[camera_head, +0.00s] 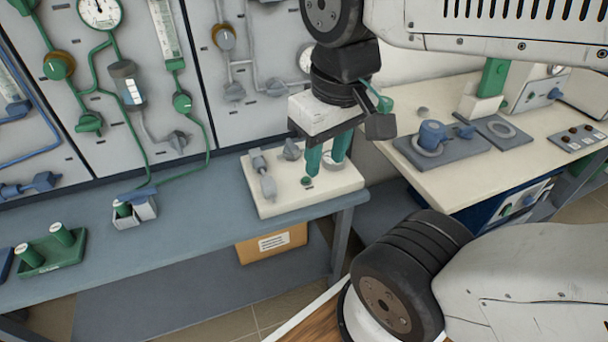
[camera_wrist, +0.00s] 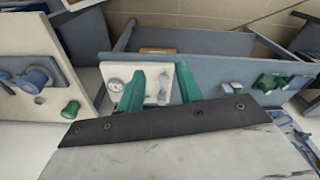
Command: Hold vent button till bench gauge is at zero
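A cream bench plate (camera_head: 340,184) lies at the right end of the blue-grey bench. It carries a small green button (camera_head: 307,181), a grey valve (camera_head: 263,178) and a round bench gauge (camera_head: 333,158), partly behind a finger. The gauge also shows in the wrist view (camera_wrist: 113,85); its needle is too small to read. My gripper (camera_head: 325,167) points down over the plate, its green fingers apart with nothing seen between them. One fingertip is close to the button; I cannot tell if they touch. The fingers also show in the wrist view (camera_wrist: 160,73).
A wall panel (camera_head: 110,110) with pipes, valves and a larger gauge (camera_head: 100,10) stands behind the bench. A green tray (camera_head: 50,262) with two cylinders sits at left. A cream table (camera_head: 455,182) with blue fittings stands at right. A cardboard box (camera_head: 272,243) lies below the bench.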

